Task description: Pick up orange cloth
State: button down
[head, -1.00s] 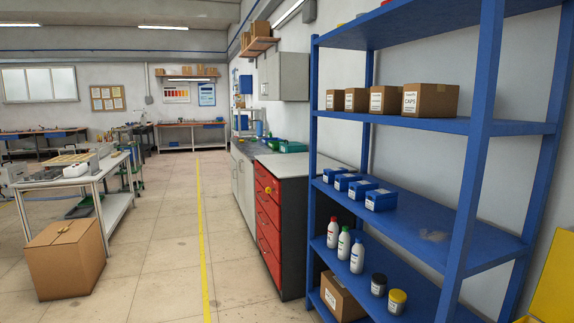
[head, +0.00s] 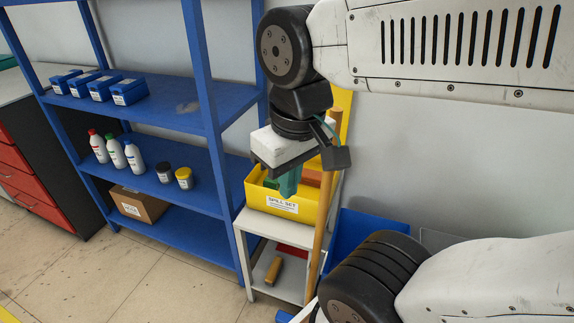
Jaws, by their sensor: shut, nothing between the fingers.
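A yellow bin labelled "SPILL SET" (head: 285,207) stands on a small light stand. A small orange patch (head: 312,177) shows inside it at the right; it may be the orange cloth, but its shape is mostly hidden. Green material also shows inside. My gripper (head: 290,190) points down over the bin, with its teal fingertips together. It looks empty. I cannot tell whether the tips touch anything in the bin.
A wooden pole (head: 322,215) stands upright just right of my gripper. The stand (head: 250,220) holds a wooden block (head: 273,270) lower down. A blue shelf rack (head: 215,120) with bottles and boxes is at left. Floor is clear in front of the rack.

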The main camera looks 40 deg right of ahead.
aim_at(310, 177)
jog(key=k, duration=0.5)
jog(key=u, duration=1.2)
jog(key=i, duration=1.95)
jog(key=z, duration=3.3)
jog(key=i, duration=0.5)
